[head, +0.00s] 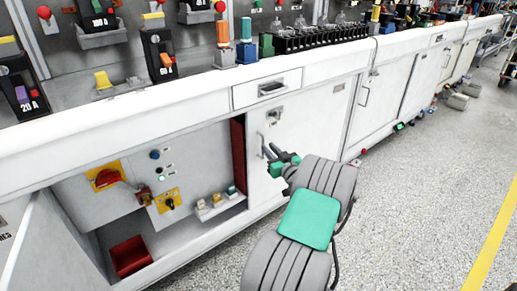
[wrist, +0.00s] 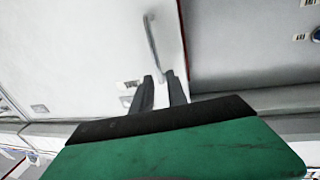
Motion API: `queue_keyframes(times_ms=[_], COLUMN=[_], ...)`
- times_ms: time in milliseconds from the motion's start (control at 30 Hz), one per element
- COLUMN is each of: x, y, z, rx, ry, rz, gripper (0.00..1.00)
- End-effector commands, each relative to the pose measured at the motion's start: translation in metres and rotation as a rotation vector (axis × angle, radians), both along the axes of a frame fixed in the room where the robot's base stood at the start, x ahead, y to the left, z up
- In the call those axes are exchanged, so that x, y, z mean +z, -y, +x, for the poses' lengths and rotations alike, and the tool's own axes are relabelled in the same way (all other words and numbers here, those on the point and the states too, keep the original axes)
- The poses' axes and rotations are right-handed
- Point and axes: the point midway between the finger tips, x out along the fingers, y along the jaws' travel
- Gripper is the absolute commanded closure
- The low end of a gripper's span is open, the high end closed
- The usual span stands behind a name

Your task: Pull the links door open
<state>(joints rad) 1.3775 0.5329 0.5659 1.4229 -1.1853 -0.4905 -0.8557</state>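The door in front of my gripper is a white cabinet door (head: 312,128) below a drawer, with a slim upright metal handle (head: 263,146) near its left edge. My gripper (head: 283,157) is at the handle's height, just in front of the door. In the wrist view, the two dark fingers (wrist: 160,80) stand apart, with a narrow gap between them. The handle's end (wrist: 154,40) reaches the gap at the fingertips. I cannot tell whether the fingers touch it.
Left of the door is an open compartment with a red rotary switch (head: 107,179), small buttons and a red bin (head: 131,256). A red strip (head: 238,155) edges it. The bench top (head: 190,90) overhangs above. Speckled floor (head: 420,210) is clear to the right.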

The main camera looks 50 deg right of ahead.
Motion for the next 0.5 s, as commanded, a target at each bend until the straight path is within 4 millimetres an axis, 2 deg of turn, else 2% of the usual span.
queue_keyframes(times_ms=[100,233,333,500], x=[-0.002,-0.002,-0.001,0.0], y=[0.01,0.019,0.023,0.023], z=[0.022,0.042,0.05,0.053], rx=[0.001,0.0,0.0,0.001], ry=[-0.001,-0.002,-0.002,-0.002], rz=[-0.001,0.0,0.002,0.002], gripper=[0.81,0.81,0.81,0.81])
